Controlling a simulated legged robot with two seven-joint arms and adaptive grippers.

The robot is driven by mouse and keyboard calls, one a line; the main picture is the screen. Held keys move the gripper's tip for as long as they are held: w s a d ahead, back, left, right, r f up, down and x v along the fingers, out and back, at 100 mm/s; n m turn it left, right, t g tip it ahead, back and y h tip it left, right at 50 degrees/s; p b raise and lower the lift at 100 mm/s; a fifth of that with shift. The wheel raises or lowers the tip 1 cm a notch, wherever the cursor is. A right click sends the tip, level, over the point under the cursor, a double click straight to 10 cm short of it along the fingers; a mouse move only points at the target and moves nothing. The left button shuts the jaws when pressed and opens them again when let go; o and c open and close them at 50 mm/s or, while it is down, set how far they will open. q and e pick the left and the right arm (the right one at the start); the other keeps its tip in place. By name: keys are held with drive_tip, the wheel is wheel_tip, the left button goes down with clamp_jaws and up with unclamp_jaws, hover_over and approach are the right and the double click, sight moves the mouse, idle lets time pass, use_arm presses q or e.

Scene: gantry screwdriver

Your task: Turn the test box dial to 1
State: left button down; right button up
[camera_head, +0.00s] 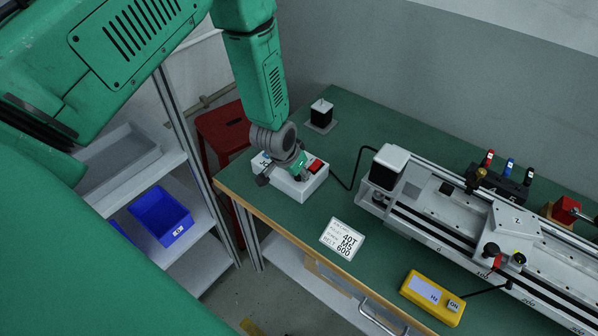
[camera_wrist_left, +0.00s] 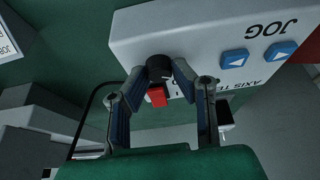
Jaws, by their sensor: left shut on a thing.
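In the left wrist view the box face (camera_wrist_left: 205,22) shows upside down with "JOG" and two blue arrow buttons (camera_wrist_left: 258,55). There my left gripper (camera_wrist_left: 160,72) is shut on the black dial (camera_wrist_left: 159,67), one finger on each side. The dial's pointer and number marks cannot be read. My right gripper is not in view.
A linear gantry (camera_head: 450,215) fills the table's right side. A black motor block (camera_head: 321,113) stands behind the box. A label card (camera_head: 342,238) and a yellow handheld meter (camera_head: 432,297) lie near the front edge. A blue bin (camera_head: 160,215) is on the left shelf.

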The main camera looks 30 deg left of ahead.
use_arm(q)
drive_tip(key=shift+s+f, duration=0.3)
drive_tip(key=shift+s, duration=0.15)
drive_tip(key=c, duration=1.3)
unclamp_jaws()
drive_tip(key=shift+c, duration=0.2)
drive_tip(key=shift+w, duration=0.1)
drive_tip(key=shift+w+r, duration=0.15)
drive_tip(key=shift+w, duration=0.05)
drive_tip(key=shift+r, duration=0.15)
drive_tip(key=v, duration=1.1)
drive_tip(key=shift+s+r, duration=0.15)
drive_tip(key=shift+r, duration=0.1)
drive_tip(key=shift+a, duration=0.15)
